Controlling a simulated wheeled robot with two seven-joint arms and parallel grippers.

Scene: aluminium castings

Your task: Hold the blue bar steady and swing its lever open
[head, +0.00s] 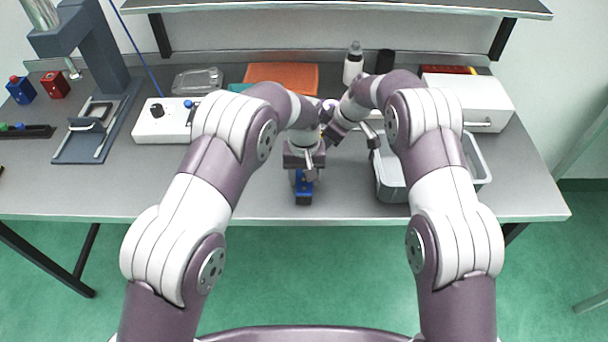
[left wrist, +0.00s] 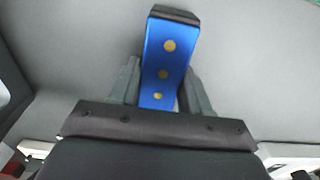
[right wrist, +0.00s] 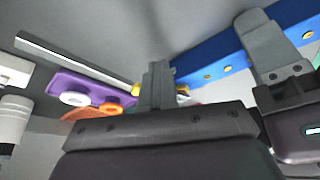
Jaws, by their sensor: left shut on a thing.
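The blue bar (head: 303,190) stands out toward the front of the table under my left gripper (head: 305,172). In the left wrist view the bar (left wrist: 165,62), with gold dots and a dark end, lies between my left fingers, which are shut on it. In the right wrist view the bar (right wrist: 215,65) runs to the upper right, with a left finger across it. My right gripper (right wrist: 158,68) has its fingers together, close beside the bar's near end. Small yellow bits show on both sides of its fingers. I cannot make out the lever for certain.
A grey bin (head: 392,180) and a white box (head: 470,100) stand to the right. A white control box (head: 165,125) and a dark press stand (head: 95,120) are to the left. An orange tray (head: 282,77) and a white bottle (head: 353,63) are behind.

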